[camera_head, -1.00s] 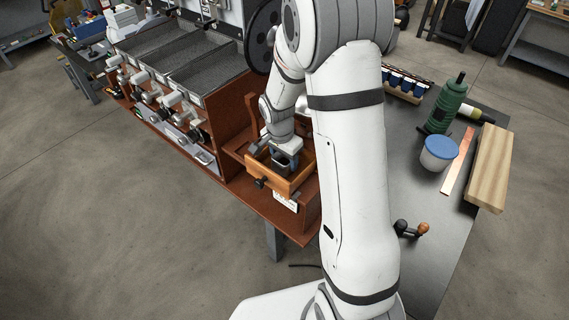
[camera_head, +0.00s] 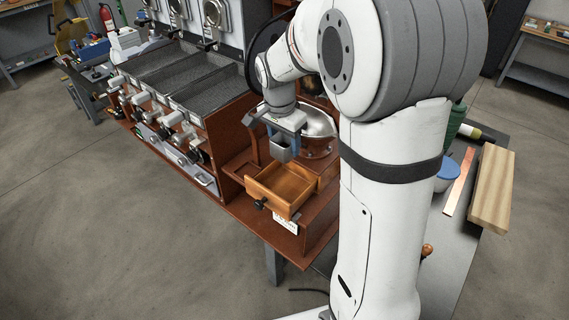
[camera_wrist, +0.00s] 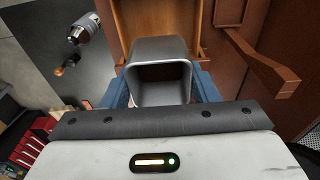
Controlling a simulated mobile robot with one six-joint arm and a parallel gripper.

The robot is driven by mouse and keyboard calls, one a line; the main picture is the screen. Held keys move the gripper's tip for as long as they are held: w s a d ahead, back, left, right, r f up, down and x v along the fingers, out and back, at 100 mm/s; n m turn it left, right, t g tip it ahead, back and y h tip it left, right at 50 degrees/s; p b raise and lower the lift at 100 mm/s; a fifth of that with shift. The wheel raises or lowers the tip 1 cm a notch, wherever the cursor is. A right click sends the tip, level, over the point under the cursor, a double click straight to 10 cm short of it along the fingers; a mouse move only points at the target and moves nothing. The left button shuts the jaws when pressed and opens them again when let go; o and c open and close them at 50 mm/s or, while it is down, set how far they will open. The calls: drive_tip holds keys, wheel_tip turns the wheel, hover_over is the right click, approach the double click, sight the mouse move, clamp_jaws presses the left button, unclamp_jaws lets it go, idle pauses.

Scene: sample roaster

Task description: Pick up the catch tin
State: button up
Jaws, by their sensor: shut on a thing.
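The catch tin (camera_wrist: 158,62) is a small grey open-topped metal box. My gripper (camera_wrist: 162,88) is shut on it, with a blue finger on each side of the tin in the wrist view. In the head view, my gripper (camera_head: 284,140) holds the tin (camera_head: 282,154) above the open wooden drawer (camera_head: 283,190). The drawer looks empty in the head view. Its wooden floor and sides also show beyond the tin in the wrist view.
A round metal bowl (camera_head: 318,124) stands just behind the tin. A red-brown wooden arm (camera_wrist: 257,62) juts out beside the drawer in the wrist view. Mesh trays (camera_head: 205,95) line the machine to the left. A wood block (camera_head: 492,190) lies on the right-hand table.

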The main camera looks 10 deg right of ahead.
wheel_tip(320, 180, up, 14)
drive_tip(key=shift+b, duration=0.35)
drive_tip(key=shift+a, duration=0.1)
